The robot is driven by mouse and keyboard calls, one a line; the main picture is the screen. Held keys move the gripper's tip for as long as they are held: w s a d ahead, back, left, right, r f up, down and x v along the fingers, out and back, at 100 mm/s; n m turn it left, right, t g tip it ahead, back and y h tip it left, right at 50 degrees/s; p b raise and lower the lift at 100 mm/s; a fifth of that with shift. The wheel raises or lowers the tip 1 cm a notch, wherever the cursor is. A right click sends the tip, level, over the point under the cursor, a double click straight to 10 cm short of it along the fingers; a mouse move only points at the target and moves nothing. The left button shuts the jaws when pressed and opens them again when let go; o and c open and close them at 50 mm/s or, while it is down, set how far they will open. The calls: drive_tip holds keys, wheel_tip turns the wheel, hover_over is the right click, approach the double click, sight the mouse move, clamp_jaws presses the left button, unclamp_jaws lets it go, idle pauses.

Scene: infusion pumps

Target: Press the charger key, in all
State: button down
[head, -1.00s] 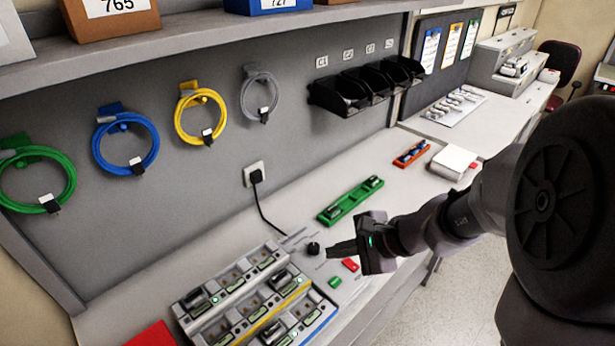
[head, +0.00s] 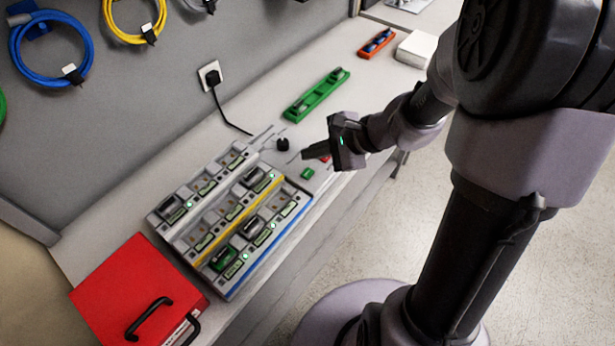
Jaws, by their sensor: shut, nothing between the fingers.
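The charger (head: 176,238) is a stepped grey block with several bays, some holding dark or green units with small green lights. A flat grey panel adjoins its far right end. On it are a green key (head: 307,173), a red key (head: 325,159) partly hidden by my gripper, and a round black knob (head: 282,144). My gripper (head: 306,154) is shut and empty, pointing left. In the picture its tips are just above the green key and right of the knob. I cannot tell whether they touch anything.
A red box (head: 120,285) with black handles stands at the near left. A green tray (head: 300,106) and an orange tray (head: 368,50) lie farther back, near a white block (head: 415,48). A black cable runs from a wall socket (head: 209,74) to the bench.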

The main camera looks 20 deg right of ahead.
sight(312, 174)
drive_tip(key=shift+f+b, duration=1.45)
drive_tip(key=shift+f, duration=0.45)
idle(0.4)
drive_tip(key=shift+f+b, duration=0.35)
drive_tip(key=shift+b, duration=0.2)
drive_tip(key=shift+f+b, duration=0.4)
drive_tip(key=shift+b, duration=0.05)
idle(0.4)
drive_tip(key=shift+r, duration=0.1)
drive_tip(key=shift+r+p, duration=0.6)
drive_tip(key=shift+r, duration=0.1)
wheel_tip(312, 174, up, 5)
drive_tip(key=p, duration=0.4)
